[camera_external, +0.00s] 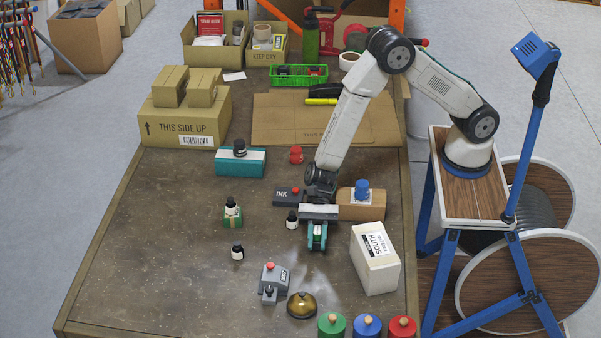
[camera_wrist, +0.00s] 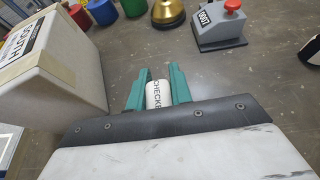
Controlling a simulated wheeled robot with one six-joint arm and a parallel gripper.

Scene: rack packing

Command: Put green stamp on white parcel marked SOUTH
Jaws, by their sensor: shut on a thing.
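The white parcel marked SOUTH (camera_external: 377,268) stands on the table to the right of my gripper (camera_external: 317,240). In the wrist view the parcel (camera_wrist: 62,80) is at the left, with its label partly cut off. My gripper's teal fingers (camera_wrist: 158,85) are shut on a small stamp (camera_wrist: 158,96). Its white side reads "CHECKE", with the rest hidden. In the external view the fingers mostly cover the stamp, so its green colour is hard to confirm. The stamp is held beside the parcel, apart from it.
A brown parcel (camera_external: 350,211) with a blue stamp (camera_external: 362,190) stands behind the white parcel. A brass bell (camera_external: 302,305) and a grey device with a red knob (camera_external: 272,278) are in front. Green, blue and red pots (camera_external: 367,326) line the front edge. The table's left is mostly clear.

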